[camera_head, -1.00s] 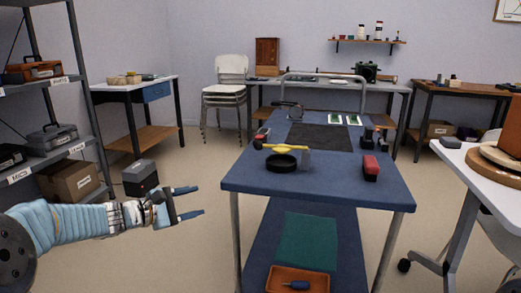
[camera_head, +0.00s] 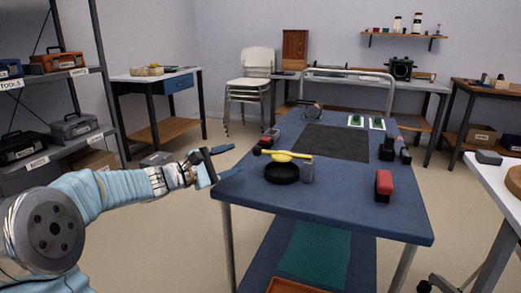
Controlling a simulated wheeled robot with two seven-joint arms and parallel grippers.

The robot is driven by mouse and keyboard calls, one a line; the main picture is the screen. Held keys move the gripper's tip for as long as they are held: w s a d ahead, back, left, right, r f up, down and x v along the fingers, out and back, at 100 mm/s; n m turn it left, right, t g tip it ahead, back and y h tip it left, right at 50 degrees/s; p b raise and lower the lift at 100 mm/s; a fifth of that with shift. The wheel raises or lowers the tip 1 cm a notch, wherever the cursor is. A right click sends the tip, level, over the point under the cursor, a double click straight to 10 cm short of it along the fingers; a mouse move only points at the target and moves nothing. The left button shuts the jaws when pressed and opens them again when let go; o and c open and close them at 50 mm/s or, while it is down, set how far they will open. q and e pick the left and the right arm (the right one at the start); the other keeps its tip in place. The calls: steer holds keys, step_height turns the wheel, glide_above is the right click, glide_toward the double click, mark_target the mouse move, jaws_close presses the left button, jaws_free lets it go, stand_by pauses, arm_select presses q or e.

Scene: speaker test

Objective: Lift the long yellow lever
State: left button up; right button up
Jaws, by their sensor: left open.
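The long yellow lever (camera_head: 285,156) lies roughly level across the top of a device on the blue cart table (camera_head: 335,205). It has a black knob at its left end. Under it are a round black base (camera_head: 282,173) and a small grey upright block (camera_head: 308,170). My left gripper (camera_head: 226,160) is open and empty at the table's left edge, left of the lever and apart from it. Its fingers point right. My right gripper is not in view.
A red and black block (camera_head: 384,185) stands on the table's right side. Small black items (camera_head: 388,148) stand farther back, beside a dark mat (camera_head: 333,142). A metal rail (camera_head: 347,72) rises at the table's far end. A shelf rack (camera_head: 70,110) stands at the left.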

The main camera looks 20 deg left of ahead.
mark_target(253, 152)
arm_select(q)
steer(key=p+x, duration=0.1)
steer(key=x, duration=0.8)
steer(key=shift+w, duration=0.2)
jaws_close()
